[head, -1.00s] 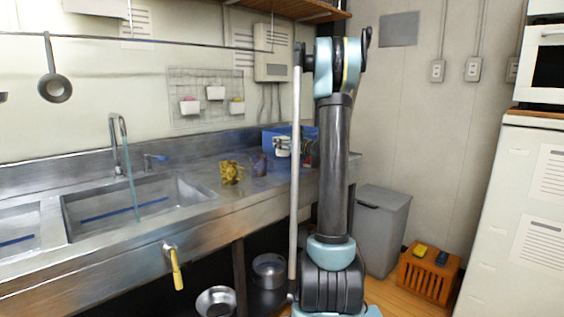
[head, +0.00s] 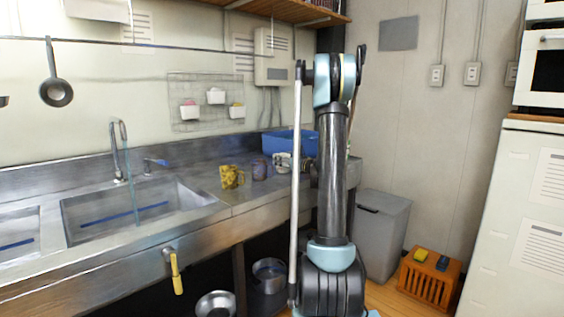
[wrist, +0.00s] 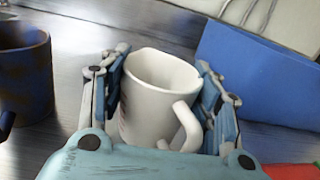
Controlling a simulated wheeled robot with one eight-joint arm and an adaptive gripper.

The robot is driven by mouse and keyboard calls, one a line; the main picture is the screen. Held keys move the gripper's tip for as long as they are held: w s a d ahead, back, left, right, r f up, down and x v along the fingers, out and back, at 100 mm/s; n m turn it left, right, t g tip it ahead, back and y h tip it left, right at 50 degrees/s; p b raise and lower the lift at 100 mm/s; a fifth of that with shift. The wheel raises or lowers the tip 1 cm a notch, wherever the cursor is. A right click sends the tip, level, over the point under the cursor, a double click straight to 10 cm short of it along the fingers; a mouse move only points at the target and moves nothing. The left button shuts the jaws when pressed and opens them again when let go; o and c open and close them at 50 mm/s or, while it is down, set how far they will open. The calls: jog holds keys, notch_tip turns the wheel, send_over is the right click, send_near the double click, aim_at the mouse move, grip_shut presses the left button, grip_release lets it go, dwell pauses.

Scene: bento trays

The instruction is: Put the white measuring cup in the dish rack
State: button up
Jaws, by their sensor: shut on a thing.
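The white measuring cup (wrist: 155,90) looks like a white mug with a handle and faint reddish marks. It is upright between the two fingers of my gripper (wrist: 165,95), which is shut on it. In the head view the cup and gripper are small and partly hidden behind my arm. A blue bin (head: 285,140) stands at the back right of the counter, and its blue wall (wrist: 255,75) is just right of the cup in the wrist view. I cannot tell whether this bin is the dish rack; its inside is hidden.
A dark blue-brown mug (wrist: 25,75) is left of my gripper. A yellow patterned mug (head: 231,177) stands farther left, near the sink (head: 135,210). A red thing (wrist: 292,172) shows at the lower right of the wrist view. The steel counter behind the cup is clear.

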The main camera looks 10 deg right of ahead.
jog(key=shift+f, duration=0.15)
jog(key=o, duration=1.3)
